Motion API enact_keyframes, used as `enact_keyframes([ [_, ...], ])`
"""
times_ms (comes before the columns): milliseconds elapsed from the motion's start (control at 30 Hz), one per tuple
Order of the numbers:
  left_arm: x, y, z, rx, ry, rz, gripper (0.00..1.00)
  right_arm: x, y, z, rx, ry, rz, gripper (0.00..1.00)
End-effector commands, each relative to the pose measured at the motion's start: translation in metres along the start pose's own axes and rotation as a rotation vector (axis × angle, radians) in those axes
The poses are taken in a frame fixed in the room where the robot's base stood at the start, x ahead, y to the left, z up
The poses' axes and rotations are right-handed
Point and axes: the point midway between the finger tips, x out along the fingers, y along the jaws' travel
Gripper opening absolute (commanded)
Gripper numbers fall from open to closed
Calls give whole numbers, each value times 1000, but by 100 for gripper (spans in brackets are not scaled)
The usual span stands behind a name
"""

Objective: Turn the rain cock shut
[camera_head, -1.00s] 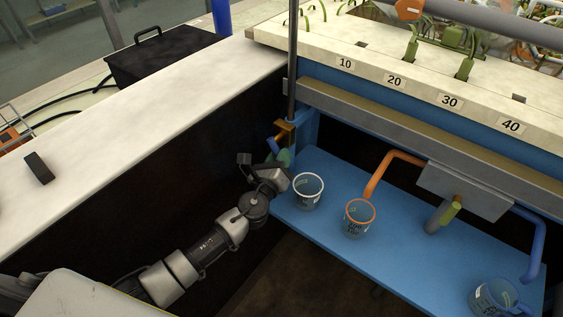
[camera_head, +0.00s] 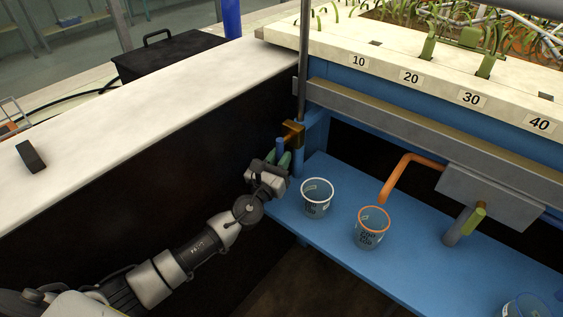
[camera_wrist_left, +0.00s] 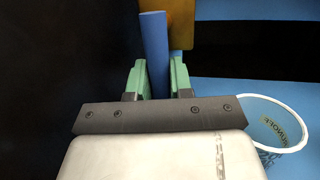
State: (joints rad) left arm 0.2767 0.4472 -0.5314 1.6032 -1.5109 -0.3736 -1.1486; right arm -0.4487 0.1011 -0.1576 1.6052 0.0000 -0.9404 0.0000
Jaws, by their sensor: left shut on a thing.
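The rain cock has a brass body (camera_head: 293,133) on the upright pipe at the flume's near left corner, with a blue lever (camera_head: 281,146). The lever stands about upright in the head view. My left gripper (camera_head: 284,161) reaches it from below, shut on the lever. In the left wrist view, the blue lever (camera_wrist_left: 155,48) stands between the green fingertips (camera_wrist_left: 157,78), with part of the brass body (camera_wrist_left: 181,22) behind it. The lower end of the lever is hidden by my gripper. My right gripper is out of view.
A white-rimmed cup (camera_head: 317,199) stands close right of my gripper on the blue shelf (camera_head: 340,246). An orange-rimmed cup (camera_head: 372,229) stands farther right under an orange pipe (camera_head: 408,165). A dark wall (camera_head: 150,165) lies left of my arm.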

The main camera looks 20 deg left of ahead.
Motion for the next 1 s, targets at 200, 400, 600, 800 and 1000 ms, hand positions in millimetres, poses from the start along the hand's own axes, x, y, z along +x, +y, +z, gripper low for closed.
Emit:
enact_keyframes([
  [200,0,1,-1,22,-2,-6,0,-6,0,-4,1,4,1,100],
  [400,0,1,-1,25,-2,-6,0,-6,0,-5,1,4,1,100],
  [600,0,1,-1,25,-2,-6,30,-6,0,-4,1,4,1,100],
  [800,0,1,-1,23,-3,-6,46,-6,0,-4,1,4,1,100],
  [1000,-2,1,-1,22,-3,-5,46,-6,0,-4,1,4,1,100],
])
